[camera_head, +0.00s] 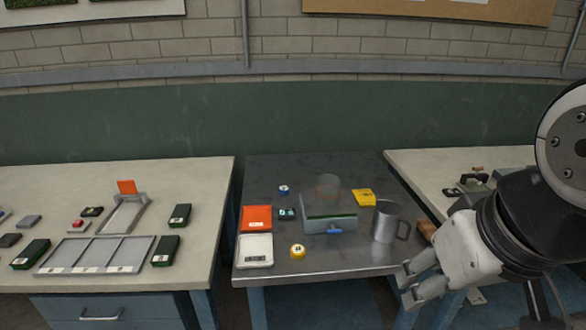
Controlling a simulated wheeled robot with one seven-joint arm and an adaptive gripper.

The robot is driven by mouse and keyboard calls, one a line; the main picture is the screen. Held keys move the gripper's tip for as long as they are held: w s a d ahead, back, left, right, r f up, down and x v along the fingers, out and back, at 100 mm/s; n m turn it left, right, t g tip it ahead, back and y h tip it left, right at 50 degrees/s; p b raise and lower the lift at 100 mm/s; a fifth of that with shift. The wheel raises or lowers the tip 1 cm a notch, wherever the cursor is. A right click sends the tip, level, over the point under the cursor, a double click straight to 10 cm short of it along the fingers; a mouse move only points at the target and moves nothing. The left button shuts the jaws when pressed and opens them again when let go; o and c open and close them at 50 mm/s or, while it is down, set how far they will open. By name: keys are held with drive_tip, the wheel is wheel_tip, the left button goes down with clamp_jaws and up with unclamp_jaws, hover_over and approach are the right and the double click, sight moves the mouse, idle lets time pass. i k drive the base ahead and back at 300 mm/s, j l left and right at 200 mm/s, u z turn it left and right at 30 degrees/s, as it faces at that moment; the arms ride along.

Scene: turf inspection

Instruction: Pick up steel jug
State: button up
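The steel jug (384,222) stands upright on the right part of the dark middle table, its handle toward the right. My gripper (408,284) is at the lower right of the view, in front of the table's right front corner. It is apart from the jug, below and to the right of it in the picture. Its fingers look spread with nothing between them.
A grey tray (318,223) with a blue-handled tool (326,231) is left of the jug. A clear beaker (328,187), a yellow box (363,197), an orange box (257,217), a scale (255,250) and a yellow roll (297,251) are nearby. Pale tables flank this one.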

sight(383, 228)
drive_tip(key=l+u, duration=0.15)
drive_tip(key=u, duration=0.5)
drive_tip(key=l+u, duration=0.3)
drive_tip(key=l, duration=0.2)
drive_tip(key=k+l+u, duration=0.15)
drive_tip(key=l+u, duration=0.2)
drive_tip(key=k+l+u, duration=0.15)
drive_tip(key=l+u, duration=0.15)
drive_tip(key=l, duration=0.2)
drive_tip(key=k+l, duration=0.15)
drive_tip(key=l, duration=0.25)
drive_tip(key=k+l, duration=0.2)
drive_tip(key=l, duration=0.2)
drive_tip(key=k+l+u, duration=0.1)
drive_tip(key=l, duration=0.3)
drive_tip(key=k+l, duration=0.25)
drive_tip(key=l+u, duration=0.05)
drive_tip(key=l, duration=0.05)
